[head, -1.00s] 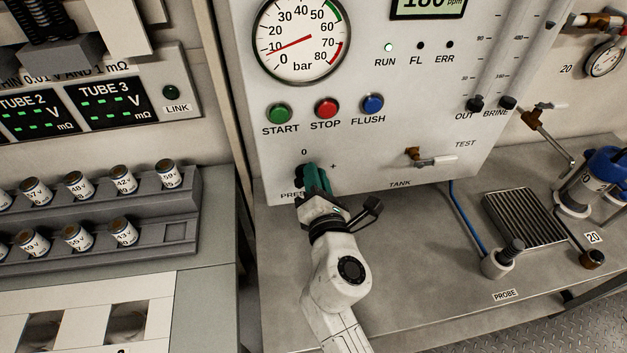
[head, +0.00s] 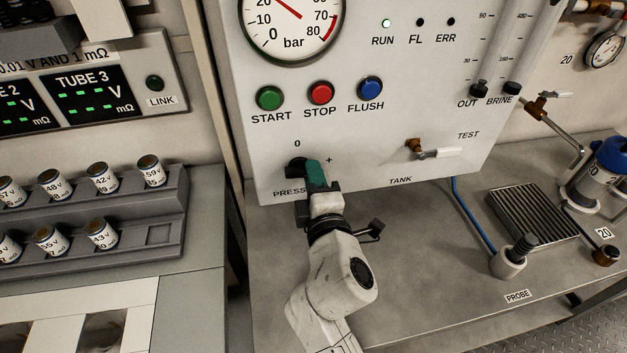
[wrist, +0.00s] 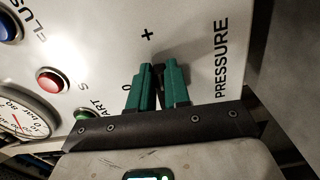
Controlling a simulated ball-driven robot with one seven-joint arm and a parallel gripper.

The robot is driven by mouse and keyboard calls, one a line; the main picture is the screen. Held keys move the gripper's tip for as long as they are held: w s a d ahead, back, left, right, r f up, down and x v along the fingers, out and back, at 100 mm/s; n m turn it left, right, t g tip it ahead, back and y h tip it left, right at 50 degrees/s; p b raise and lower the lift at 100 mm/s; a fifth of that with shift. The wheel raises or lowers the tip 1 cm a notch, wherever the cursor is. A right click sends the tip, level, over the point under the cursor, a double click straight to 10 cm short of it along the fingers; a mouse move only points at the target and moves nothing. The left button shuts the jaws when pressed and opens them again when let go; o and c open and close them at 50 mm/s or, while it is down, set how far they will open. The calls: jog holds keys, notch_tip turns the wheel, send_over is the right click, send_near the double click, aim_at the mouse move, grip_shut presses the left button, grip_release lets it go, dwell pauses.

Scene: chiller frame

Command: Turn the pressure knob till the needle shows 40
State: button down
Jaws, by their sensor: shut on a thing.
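The pressure gauge (head: 318,38) is cut off by the top edge of the head view. Its red needle (head: 289,9) points up and left, a little past the 20 mark; its tip is out of frame. The gauge also shows at the left edge of the wrist view (wrist: 14,116), too small to read. The black pressure knob (head: 296,166) sits low on the panel, between the 0 mark and the partly covered PRESSURE label. My gripper (head: 313,172) is shut on the knob with its green fingers. In the wrist view the fingers (wrist: 156,82) hide most of the knob.
START (head: 269,98), STOP (head: 321,93) and FLUSH (head: 370,89) buttons are above the knob. A TANK/TEST valve (head: 432,152) sticks out to the right. A probe (head: 510,258) in its holder and a ribbed tray (head: 532,215) stand on the bench. A vial rack (head: 178,205) is left.

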jog(key=shift+f+m, duration=0.1)
jog(key=shift+m, duration=0.4)
jog(key=c, duration=1.1)
grip_release()
jog(key=v, duration=1)
jog(key=shift+s+d+b, duration=0.15)
jog(key=shift+s+b, duration=0.2)
